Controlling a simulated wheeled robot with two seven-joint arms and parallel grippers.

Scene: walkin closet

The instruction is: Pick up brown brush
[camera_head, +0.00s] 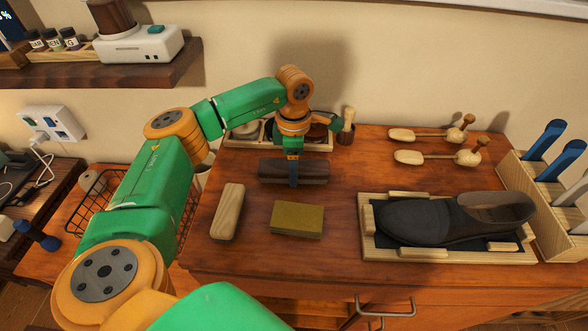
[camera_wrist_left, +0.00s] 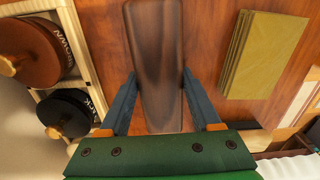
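The brown brush (camera_head: 315,171), a long dark-brown block with a wood-like grain, lies on the orange-brown wooden cabinet top (camera_head: 340,205) near its back left. My left gripper (camera_head: 293,182) points down over the brush and hides part of it in the head view. In the left wrist view the brush (camera_wrist_left: 158,60) lies between the two blue fingers of my left gripper (camera_wrist_left: 158,76). The fingers are apart, one along each long side, with small gaps showing. The right gripper is not in view.
A pale wooden brush (camera_head: 228,212) and a yellow-olive block (camera_head: 297,219) lie in front. A dark shoe (camera_head: 440,219) sits in a wooden tray (camera_head: 450,254) at right.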

